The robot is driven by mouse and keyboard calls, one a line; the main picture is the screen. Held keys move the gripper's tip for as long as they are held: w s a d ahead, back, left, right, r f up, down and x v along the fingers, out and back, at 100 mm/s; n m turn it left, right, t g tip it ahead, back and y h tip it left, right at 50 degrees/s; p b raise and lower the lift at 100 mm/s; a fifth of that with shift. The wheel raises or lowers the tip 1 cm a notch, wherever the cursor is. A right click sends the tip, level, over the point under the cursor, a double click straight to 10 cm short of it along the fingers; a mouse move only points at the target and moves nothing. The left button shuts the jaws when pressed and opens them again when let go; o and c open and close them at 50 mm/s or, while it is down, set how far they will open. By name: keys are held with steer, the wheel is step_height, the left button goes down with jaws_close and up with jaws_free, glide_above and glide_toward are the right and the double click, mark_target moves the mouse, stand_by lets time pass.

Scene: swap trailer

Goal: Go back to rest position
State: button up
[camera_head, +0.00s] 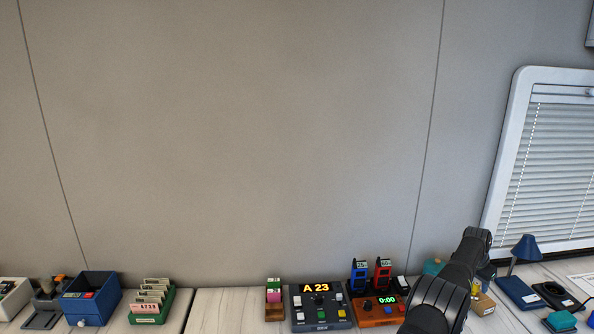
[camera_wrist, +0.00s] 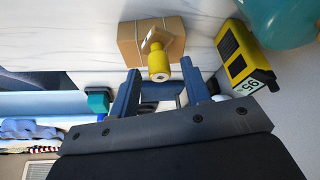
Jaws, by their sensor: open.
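My arm (camera_head: 447,292) shows in the head view as a dark shape over the right part of the worktop; its jaws cannot be made out there. In the wrist view my gripper (camera_wrist: 161,88) is open, with two dark blue fingers apart. A yellow knob-like piece with a squarish end (camera_wrist: 158,66) shows just beyond and between the fingertips. I cannot tell whether it touches them. A brown cardboard box (camera_wrist: 130,42) lies behind that piece.
A yellow and black device (camera_wrist: 246,60) marked 95 is close right of the fingers, beside a teal rounded thing (camera_wrist: 280,20). The head view shows control boxes (camera_head: 320,308), a blue bin (camera_head: 92,298), a card file (camera_head: 152,302) and a blue lamp (camera_head: 525,250). The wall above is clear.

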steer(key=shift+x, duration=0.9)
step_height(320, 180, up, 4)
steer(key=shift+r, duration=0.1)
steer(key=s+d+r, duration=0.2)
steer(key=s+r, duration=0.5)
steer(key=s, duration=0.5)
steer(key=s+a+f+n, duration=0.1)
steer(key=s+a+f, duration=0.1)
steer(key=a, duration=0.7)
steer(key=s+a+f+n+t, duration=0.1)
steer(key=s+a, duration=0.3)
steer(key=a, duration=0.4)
steer(key=shift+a+f+n+y, duration=0.4)
steer(key=shift+n, duration=0.4)
